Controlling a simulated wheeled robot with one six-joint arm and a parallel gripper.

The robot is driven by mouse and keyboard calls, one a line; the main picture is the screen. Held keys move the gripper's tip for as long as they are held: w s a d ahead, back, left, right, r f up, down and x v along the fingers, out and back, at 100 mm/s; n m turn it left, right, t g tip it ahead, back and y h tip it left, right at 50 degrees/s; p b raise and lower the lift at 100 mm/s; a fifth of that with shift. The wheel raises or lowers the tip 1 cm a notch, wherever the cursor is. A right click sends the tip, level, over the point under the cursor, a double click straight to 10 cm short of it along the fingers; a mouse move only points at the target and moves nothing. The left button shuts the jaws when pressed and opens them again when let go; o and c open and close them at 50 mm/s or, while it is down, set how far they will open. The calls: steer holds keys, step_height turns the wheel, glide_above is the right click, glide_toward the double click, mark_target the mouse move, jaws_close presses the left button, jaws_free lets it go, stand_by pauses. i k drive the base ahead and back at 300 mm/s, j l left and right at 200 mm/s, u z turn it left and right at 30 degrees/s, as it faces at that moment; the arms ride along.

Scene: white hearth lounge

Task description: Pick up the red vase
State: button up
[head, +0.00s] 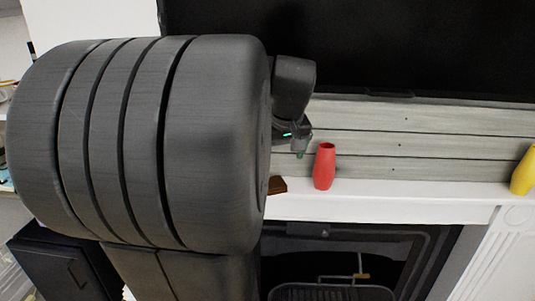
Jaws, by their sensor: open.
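The red vase (324,167) stands upright on the white mantel shelf (400,200), in the middle of the head view. My gripper (300,145) shows just left of the vase's top, near the grey plank wall. It is open, and nothing shows between its fingers. It looks apart from the vase, though the depth between them is hard to tell. My large dark arm hides much of the left half of the view, including the left part of the mantel.
A yellow vase (524,172) stands at the mantel's right end. A brown object (277,186) lies left of the red vase, partly hidden by my arm. A black screen (380,45) hangs above, and a dark fireplace (350,245) is below. The mantel between the vases is clear.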

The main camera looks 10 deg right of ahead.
mark_target(323, 173)
steer(key=l+u, duration=0.3)
steer(key=k+l+u, duration=0.25)
steer(key=l, duration=0.2)
steer(key=l+u, duration=0.3)
steer(key=k+l+u, duration=0.25)
steer(key=l, duration=0.15)
steer(key=i, duration=0.05)
